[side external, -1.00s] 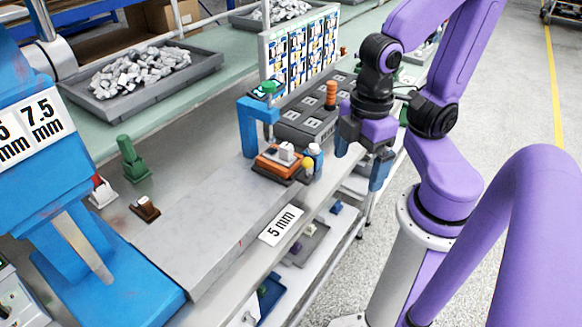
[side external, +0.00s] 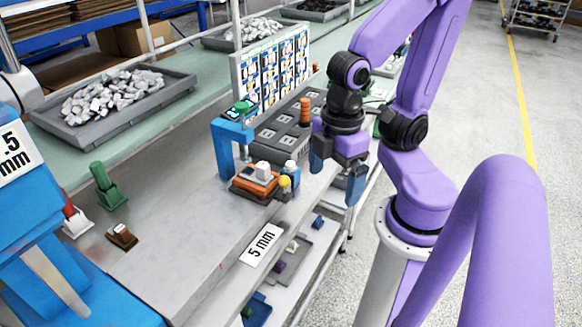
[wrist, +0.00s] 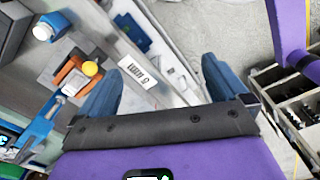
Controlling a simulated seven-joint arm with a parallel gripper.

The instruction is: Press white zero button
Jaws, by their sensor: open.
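A small orange device on a dark base (side external: 252,188) stands on the grey bench beside a blue frame, with a white block (side external: 263,171) on top. Next to it are a yellow knob (side external: 284,181) and a white-topped blue part (side external: 291,167). In the wrist view, the white-topped part (wrist: 43,31) is at the upper left, near the yellow knob (wrist: 91,68) and orange device (wrist: 72,77). No zero mark is legible, so I cannot tell which white part is the zero button. My gripper (side external: 337,171) is open and empty, to the right of these parts; its fingers (wrist: 160,82) touch nothing.
A dark block with sockets (side external: 268,148) and an orange-ringed post (side external: 305,112) are near my gripper. A "5 mm" label (side external: 261,245) is on the front edge. The bench left of the device is largely clear.

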